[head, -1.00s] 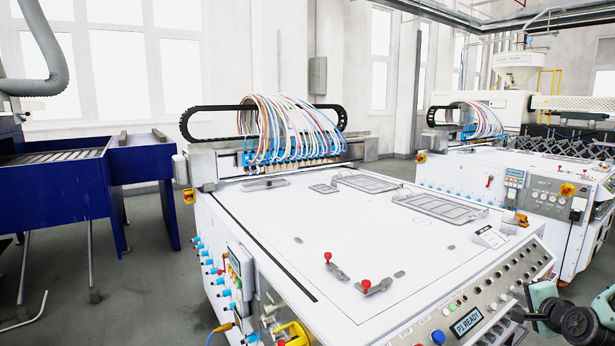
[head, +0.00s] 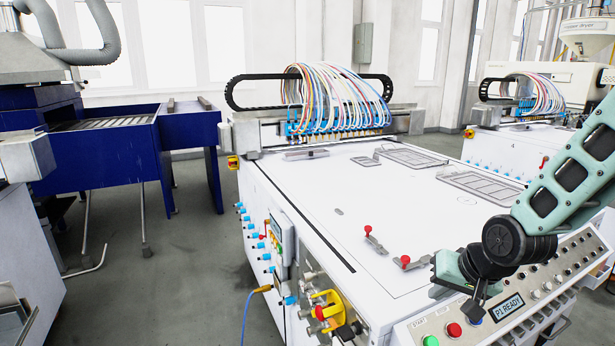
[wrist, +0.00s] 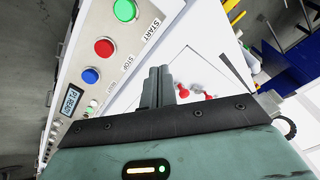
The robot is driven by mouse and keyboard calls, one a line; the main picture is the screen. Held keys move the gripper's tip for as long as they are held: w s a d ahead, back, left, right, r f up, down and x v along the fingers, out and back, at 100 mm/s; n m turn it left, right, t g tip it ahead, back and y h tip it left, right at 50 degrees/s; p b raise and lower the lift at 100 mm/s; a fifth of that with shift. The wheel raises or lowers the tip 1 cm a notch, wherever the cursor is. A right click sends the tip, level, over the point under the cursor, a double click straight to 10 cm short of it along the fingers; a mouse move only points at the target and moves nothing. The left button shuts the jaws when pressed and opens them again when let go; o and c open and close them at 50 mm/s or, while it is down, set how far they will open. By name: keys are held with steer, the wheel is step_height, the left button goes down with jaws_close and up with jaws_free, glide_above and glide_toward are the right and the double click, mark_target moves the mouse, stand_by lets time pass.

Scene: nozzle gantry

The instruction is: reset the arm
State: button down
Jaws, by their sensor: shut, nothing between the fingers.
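My arm comes in from the right in the head view and bends down over the front control panel (head: 560,275) of the white gantry machine (head: 330,205). My gripper (head: 471,310) is small and partly hidden by my own wrist there. In the wrist view my gripper (wrist: 160,72) shows two dark fingers close together, shut with nothing between them. The fingers are over the machine's front edge, beside the panel's green START button (wrist: 124,10), red STOP button (wrist: 104,47) and blue button (wrist: 90,75). I cannot tell any contact.
Red-knobbed clamps (head: 404,262) stand on the white table top near my wrist. A cable bundle (head: 335,100) arches over the nozzle row at the back. A blue machine (head: 110,150) stands at the left. Grey floor (head: 190,270) is open between it and the gantry.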

steer(key=s+a+r+n+g, duration=0.2)
steer(key=s+a+r+n, duration=0.1)
steer(key=s, duration=0.5)
steer(key=s+a+r+n+g+h, duration=0.1)
steer(key=s+a+n, duration=0.3)
steer(key=s, duration=0.5)
steer(key=s+a+r+n+g+p, duration=0.1)
steer(key=s+a+r+n+g, duration=0.1)
steer(key=s+a, duration=0.4)
step_height(320, 180, up, 3)
steer(key=shift+s+a+f+n+g+h, duration=0.2)
steer(key=shift+s+n+g+h, duration=0.1)
steer(key=shift+s+n, duration=0.7)
steer(key=shift+s, duration=0.15)
